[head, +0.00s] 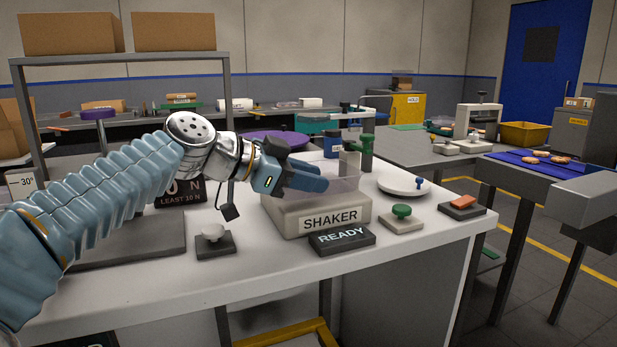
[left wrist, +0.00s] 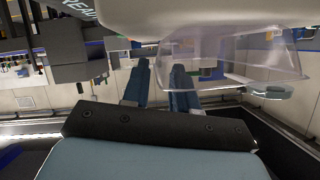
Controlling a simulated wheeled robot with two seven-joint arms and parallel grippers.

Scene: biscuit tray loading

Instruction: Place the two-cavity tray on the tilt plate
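A clear, see-through tray (head: 340,185) sits on the pale box labelled SHAKER (head: 300,218); I cannot make out its cavities. It also shows in the left wrist view (left wrist: 235,58), close to the fingers. My left gripper (head: 322,184) is at the tray's near left side in the head view. My right gripper is not in view.
A READY sign (head: 341,238) stands before the shaker. The white table's front left is mostly clear.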

